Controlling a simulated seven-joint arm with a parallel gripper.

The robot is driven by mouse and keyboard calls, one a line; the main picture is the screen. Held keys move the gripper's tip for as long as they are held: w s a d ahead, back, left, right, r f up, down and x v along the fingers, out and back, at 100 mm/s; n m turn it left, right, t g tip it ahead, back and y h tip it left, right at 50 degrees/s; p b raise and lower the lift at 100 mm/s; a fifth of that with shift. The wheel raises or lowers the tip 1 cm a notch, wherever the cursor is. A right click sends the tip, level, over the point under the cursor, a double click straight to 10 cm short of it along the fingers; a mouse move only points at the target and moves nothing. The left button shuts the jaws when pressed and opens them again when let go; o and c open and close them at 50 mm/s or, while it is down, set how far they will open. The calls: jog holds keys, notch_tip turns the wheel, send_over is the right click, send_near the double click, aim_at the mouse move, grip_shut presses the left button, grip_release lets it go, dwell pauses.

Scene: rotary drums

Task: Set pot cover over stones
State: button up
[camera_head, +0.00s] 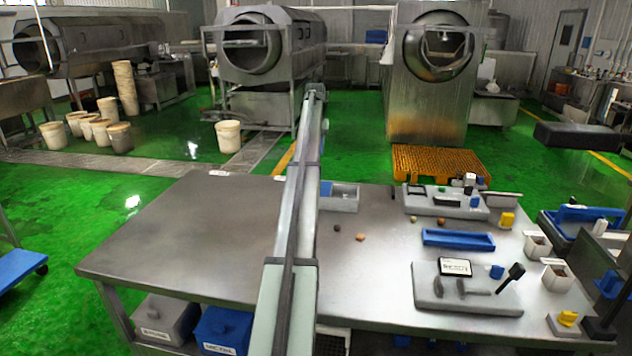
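Several small stone-like lumps lie on the metal table (180,250). A dark brown one (337,228) and a tan one (360,237) are just right of my arm. Two smaller ones (413,219) (440,222) lie farther right, between the grey board and the blue tray. I cannot make out a pot cover on the table. My arm stretches from the bottom middle up across the table. My gripper cannot be made out, and the arm hides a strip of the table.
A grey open bin (345,190) at the back edge is partly behind my arm. Right of it are a blue tray (458,240), a back grey board (425,208), a front grey board (430,296) with tools, and white containers (557,276). The table's left half is clear.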

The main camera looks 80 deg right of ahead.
jog(key=f, duration=1.3)
jog(key=shift+s+f, duration=0.2)
jog(key=shift+f, duration=0.15)
grip_shut()
